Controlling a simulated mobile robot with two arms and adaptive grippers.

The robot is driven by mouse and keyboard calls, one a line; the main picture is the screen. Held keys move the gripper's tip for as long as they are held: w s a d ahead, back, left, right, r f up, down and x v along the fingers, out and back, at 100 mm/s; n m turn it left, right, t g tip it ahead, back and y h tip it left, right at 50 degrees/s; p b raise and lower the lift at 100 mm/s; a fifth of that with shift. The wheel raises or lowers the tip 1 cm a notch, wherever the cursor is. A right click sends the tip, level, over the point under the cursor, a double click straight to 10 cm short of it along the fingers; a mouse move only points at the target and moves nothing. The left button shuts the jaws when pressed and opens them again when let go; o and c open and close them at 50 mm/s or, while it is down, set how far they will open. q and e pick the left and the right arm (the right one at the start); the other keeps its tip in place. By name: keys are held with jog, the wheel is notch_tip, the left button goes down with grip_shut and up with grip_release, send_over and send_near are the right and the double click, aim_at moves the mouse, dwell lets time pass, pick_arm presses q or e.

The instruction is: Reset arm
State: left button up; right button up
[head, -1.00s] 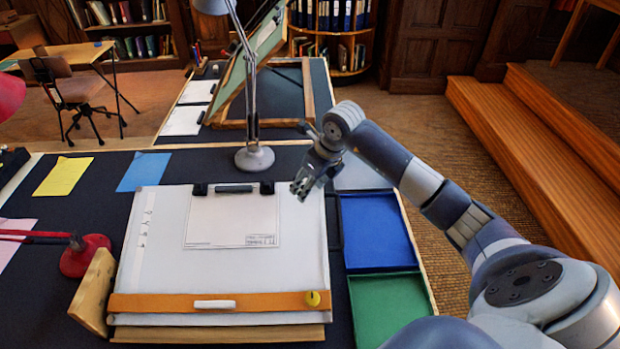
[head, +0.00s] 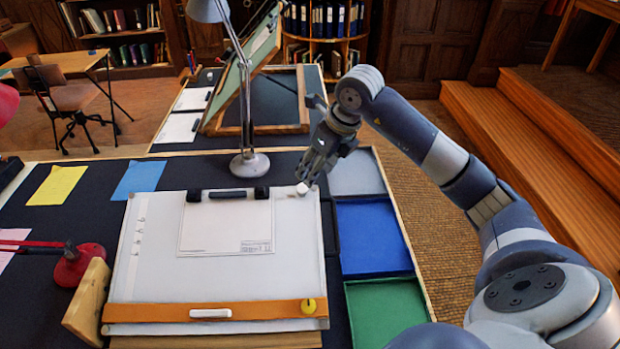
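My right arm comes in from the right. Its gripper (head: 308,178) hangs over the top right corner of the white drawing board (head: 160,260), fingers pointing down and left, apart with a small gap and nothing seen between them. A small white round piece (head: 302,188) is just below the fingertips at that corner of the board. Whether the fingertips touch it is hard to tell. My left gripper is not in view.
A grey lamp (head: 249,163) stands behind the board, near my gripper. Grey, blue (head: 372,235) and green (head: 388,312) trays line the right side. A red lamp base (head: 80,265) and wooden block (head: 88,298) are at left. Space above the floor right of the table is open.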

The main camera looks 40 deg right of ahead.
jog(key=shift+v, duration=1.05)
